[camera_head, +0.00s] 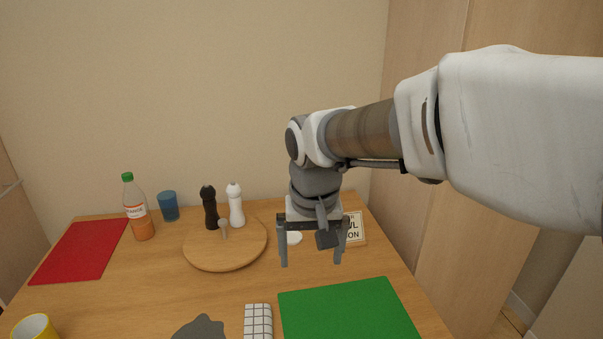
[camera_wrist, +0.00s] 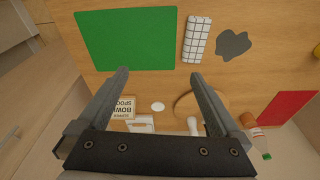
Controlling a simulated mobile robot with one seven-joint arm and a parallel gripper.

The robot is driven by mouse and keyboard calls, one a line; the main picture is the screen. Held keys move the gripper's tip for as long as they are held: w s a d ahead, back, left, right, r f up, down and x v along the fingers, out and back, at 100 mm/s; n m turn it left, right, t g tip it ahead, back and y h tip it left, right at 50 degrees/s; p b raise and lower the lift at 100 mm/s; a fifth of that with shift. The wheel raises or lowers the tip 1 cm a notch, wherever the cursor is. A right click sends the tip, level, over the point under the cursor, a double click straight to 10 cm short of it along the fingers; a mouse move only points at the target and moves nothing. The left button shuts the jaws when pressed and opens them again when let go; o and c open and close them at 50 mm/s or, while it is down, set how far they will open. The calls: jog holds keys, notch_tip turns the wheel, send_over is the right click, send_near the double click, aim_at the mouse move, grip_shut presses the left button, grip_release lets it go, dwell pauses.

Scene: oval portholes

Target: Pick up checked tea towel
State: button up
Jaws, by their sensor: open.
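The checked tea towel (camera_head: 258,322) is white with dark grid lines, folded into a narrow strip. It lies on the table at the bottom edge of the head view, left of the green mat, and is partly cut off there. In the wrist view the whole towel (camera_wrist: 196,38) shows near the top, between the green mat and a grey flat shape. My gripper (camera_head: 312,262) hangs above the back right part of the table, fingers pointing down. It is open and empty, apart from the towel, farther back and to the right of it. In the wrist view my gripper's fingers (camera_wrist: 163,75) are spread wide.
A green mat (camera_head: 345,312) and a grey flat shape (camera_head: 200,328) flank the towel. A round wooden board (camera_head: 225,252) carries black (camera_head: 210,208) and white (camera_head: 236,206) mills.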

jog(key=w+a+f+g+b, duration=0.1)
jog(key=w+a+f, duration=0.2)
jog(key=a+f, duration=0.3)
jog(key=g+b, duration=0.1)
jog(key=b, duration=0.3)
send_over(258, 328)
jog(key=shift+n, duration=0.3)
jog(key=f, duration=1.7)
jog(key=shift+s+f, duration=0.25)
jog(key=shift+s, duration=0.15)
jog(key=shift+w+f+b, duration=0.2)
jog(key=shift+f+b, duration=0.25)
jog(key=shift+f, duration=1.05)
jog(key=shift+w+f+b, duration=0.15)
jog(key=shift+f+b, duration=0.3)
jog(key=shift+f, duration=1.05)
jog(key=shift+c, duration=0.2)
jog(key=c, duration=1)
jog(key=shift+r, duration=0.1)
jog(key=shift+c, duration=0.2)
jog(key=shift+r, duration=0.1)
